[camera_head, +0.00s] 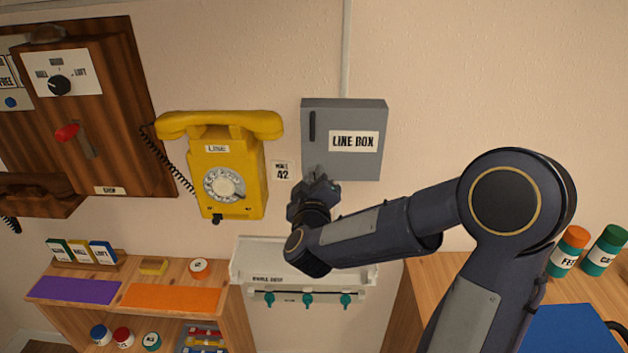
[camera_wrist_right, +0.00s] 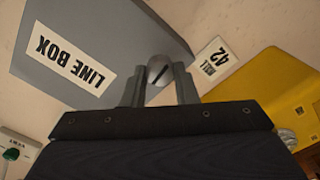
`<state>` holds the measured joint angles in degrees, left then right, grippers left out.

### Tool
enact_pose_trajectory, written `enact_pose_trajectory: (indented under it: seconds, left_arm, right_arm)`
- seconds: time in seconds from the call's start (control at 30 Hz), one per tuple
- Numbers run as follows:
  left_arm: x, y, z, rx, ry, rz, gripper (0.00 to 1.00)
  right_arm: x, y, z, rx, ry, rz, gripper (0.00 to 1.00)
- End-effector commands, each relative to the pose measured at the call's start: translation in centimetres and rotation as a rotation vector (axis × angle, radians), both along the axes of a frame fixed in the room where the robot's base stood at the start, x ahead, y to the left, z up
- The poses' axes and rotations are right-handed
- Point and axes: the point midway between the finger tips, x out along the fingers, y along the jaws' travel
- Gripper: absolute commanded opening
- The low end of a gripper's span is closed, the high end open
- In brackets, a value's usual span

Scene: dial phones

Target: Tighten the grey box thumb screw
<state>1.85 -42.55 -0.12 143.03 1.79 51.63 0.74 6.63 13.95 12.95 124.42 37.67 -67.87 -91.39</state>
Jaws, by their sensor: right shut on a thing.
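The grey line box (camera_head: 368,110) hangs on the wall, right of the yellow phone, with a dark handle on its left side. It also shows in the right wrist view (camera_wrist_right: 120,35). The thumb screw (camera_wrist_right: 158,69) is a round grey knob with a dark slot, at the box's edge in the right wrist view. My right gripper (camera_wrist_right: 159,85) is shut on the thumb screw, one finger on each side. In the head view my right gripper (camera_head: 318,178) hides the screw at the box's lower left. My left gripper is not in view.
A yellow dial phone (camera_head: 247,165) hangs left of the box, with a "42" card (camera_head: 282,171) between them. Below is a white shelf (camera_head: 250,255) with teal hooks. Wooden shelves (camera_head: 240,325) stand lower left; jars (camera_head: 569,250) stand at right.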

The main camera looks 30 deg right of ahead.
Motion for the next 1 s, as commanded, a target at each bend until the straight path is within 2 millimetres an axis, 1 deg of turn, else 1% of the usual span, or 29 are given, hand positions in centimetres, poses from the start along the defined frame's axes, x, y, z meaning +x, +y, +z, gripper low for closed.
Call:
enact_pose_trajectory:
  seconds: [0.27,1.0]
  left_arm:
    - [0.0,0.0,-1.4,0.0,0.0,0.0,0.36]
    - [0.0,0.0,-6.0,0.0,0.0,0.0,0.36]
  right_arm:
    - [0.0,0.1,-0.2,0.132,-0.083,0.001,0.04]
    - [-0.1,-0.1,-0.3,0.725,-0.446,0.001,0.04]
